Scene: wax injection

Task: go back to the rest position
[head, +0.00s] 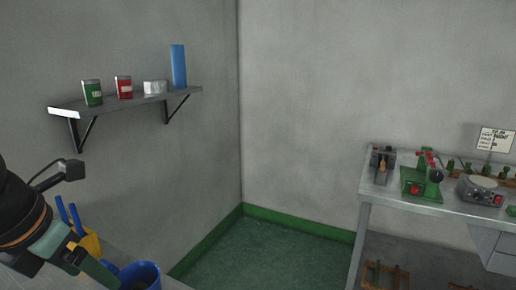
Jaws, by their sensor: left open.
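My left arm comes in at the lower left edge of the head view. Its left gripper (92,264) is open, above a grey surface beside a blue cup (144,277). A yellow holder (90,243) with blue handles (69,214) stands just behind the gripper. I cannot make out anything between the fingers, and the wrist hides part of the surface. My right gripper is not in view.
A wall shelf (130,102) holds a green can (92,93), a red can (124,88), a white block (155,87) and a blue box (178,66). A metal bench (420,207) with a green press (420,183) stands right. The green floor (270,255) between is clear.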

